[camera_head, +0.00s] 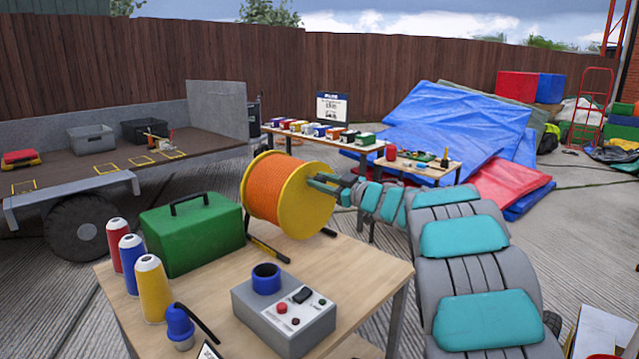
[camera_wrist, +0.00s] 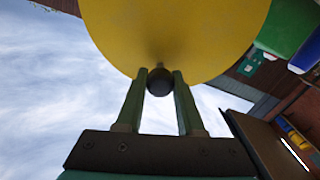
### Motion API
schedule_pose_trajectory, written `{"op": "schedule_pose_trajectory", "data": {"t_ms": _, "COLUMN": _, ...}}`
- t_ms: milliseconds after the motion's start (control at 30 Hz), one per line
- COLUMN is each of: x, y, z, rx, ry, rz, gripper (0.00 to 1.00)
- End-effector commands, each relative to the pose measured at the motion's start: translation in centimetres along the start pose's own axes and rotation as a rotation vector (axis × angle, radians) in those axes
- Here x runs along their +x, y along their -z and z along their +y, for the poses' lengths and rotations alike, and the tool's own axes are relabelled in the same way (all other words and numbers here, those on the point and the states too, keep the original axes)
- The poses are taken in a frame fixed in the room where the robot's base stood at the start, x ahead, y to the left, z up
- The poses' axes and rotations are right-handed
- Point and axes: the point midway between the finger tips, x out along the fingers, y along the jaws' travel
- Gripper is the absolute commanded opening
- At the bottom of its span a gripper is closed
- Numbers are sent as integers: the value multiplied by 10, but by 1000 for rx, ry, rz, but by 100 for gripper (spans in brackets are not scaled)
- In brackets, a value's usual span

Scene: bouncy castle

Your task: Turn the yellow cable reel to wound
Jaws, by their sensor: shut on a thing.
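The yellow cable reel (camera_head: 305,200) stands on the near wooden table in the head view, wound with orange cable (camera_head: 270,188). Its yellow side disc (camera_wrist: 175,35) fills the top of the wrist view. A dark round knob (camera_wrist: 160,81) sits at the disc's lower edge in the wrist view. My gripper (camera_wrist: 160,85) has its two green fingers on either side of this knob and is shut on it. In the head view my gripper (camera_head: 330,185) reaches the reel's right face from the right; the knob is hidden there.
A green toolbox (camera_head: 192,235) stands left of the reel, with red, blue and yellow canisters (camera_head: 152,290) beside it. A grey control box (camera_head: 284,310) with buttons is at the table's front. A trailer (camera_head: 90,165) and a further table (camera_head: 310,133) stand behind.

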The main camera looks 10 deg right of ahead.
Motion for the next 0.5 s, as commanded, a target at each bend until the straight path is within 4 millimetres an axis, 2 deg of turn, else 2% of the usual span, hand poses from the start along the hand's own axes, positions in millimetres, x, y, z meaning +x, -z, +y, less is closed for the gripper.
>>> {"op": "schedule_pose_trajectory", "data": {"t_ms": 400, "x": 0, "y": -1, "z": 0, "rx": 6, "ry": 1, "rz": -1, "gripper": 0}}
{"op": "schedule_pose_trajectory", "data": {"t_ms": 433, "x": 1, "y": -1, "z": 0, "rx": 6, "ry": 1, "rz": -1, "gripper": 39}}
{"op": "schedule_pose_trajectory", "data": {"t_ms": 500, "x": 0, "y": -1, "z": 0, "rx": 6, "ry": 1, "rz": -1, "gripper": 47}}
